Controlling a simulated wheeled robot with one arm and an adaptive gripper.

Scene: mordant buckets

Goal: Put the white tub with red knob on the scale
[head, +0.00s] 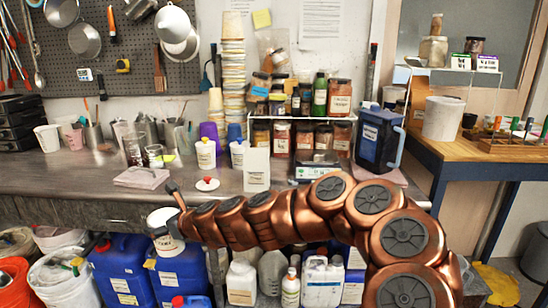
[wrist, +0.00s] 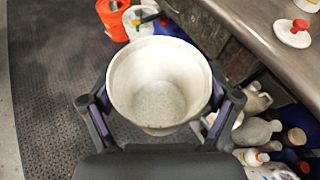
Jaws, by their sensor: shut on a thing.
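A white tub (wrist: 158,85) is held between the two fingers of my gripper (wrist: 160,99). It is open at the top, and its inside looks empty apart from a grey speckled bottom. In the head view the tub (head: 163,222) is in front of the counter's front edge, and my gripper (head: 178,222) partly covers it. A white lid with a red knob (head: 207,184) lies apart on the counter and also shows in the wrist view (wrist: 293,35). The scale (head: 316,171), with a greenish display, stands on the counter, right of the lid; my arm passes in front of it.
The steel counter (head: 100,180) has bare room around the lid. Jars fill the rack behind. Blue canisters (head: 122,272) and bottles stand below the counter.

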